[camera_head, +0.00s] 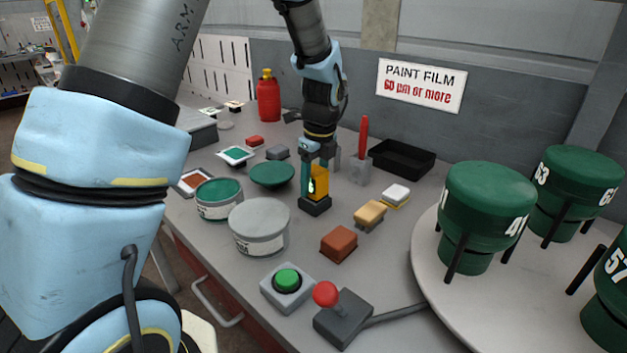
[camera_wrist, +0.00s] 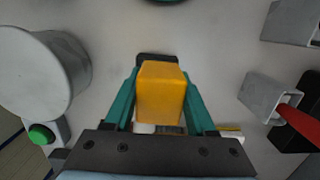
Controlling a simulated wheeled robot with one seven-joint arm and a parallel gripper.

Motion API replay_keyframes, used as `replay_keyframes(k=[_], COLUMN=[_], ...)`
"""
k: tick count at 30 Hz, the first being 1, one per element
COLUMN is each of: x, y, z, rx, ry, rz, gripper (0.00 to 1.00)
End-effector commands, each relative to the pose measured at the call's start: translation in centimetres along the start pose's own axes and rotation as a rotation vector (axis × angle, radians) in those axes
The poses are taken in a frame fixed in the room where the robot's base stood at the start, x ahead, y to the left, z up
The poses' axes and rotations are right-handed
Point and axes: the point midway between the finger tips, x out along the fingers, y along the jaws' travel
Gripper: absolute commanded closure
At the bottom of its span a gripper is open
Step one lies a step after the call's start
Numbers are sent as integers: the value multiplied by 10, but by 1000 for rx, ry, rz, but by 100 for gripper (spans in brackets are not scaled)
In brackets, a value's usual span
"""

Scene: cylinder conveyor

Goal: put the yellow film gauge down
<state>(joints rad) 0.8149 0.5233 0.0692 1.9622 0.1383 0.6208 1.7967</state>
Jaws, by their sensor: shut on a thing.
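The yellow film gauge (camera_head: 319,184) is a small upright yellow block in the middle of the grey bench. My gripper (camera_head: 313,172) points down and is shut on it, with teal fingers on its two sides. In the wrist view the gauge (camera_wrist: 160,92) lies between the fingers. A black base (camera_head: 315,204) shows directly under the gauge in the head view. I cannot tell whether the gauge touches it or hangs just above it.
A grey can (camera_head: 260,227) and a green-lidded can (camera_head: 218,198) stand left of the gauge. A red marker (camera_head: 363,138) in a grey holder and a black tray (camera_head: 401,159) stand behind right. A brown block (camera_head: 339,243) and a red-knobbed lever (camera_head: 326,294) are in front.

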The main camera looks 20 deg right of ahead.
Motion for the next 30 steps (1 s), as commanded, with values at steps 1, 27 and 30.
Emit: replay_keyframes(k=[1,27,30], x=[0,-21,-42], y=[0,-1,-1], z=[0,1,1], rx=[0,-2,-2], ry=[0,-1,-1], rz=[0,-5,-6], gripper=[89,14,14])
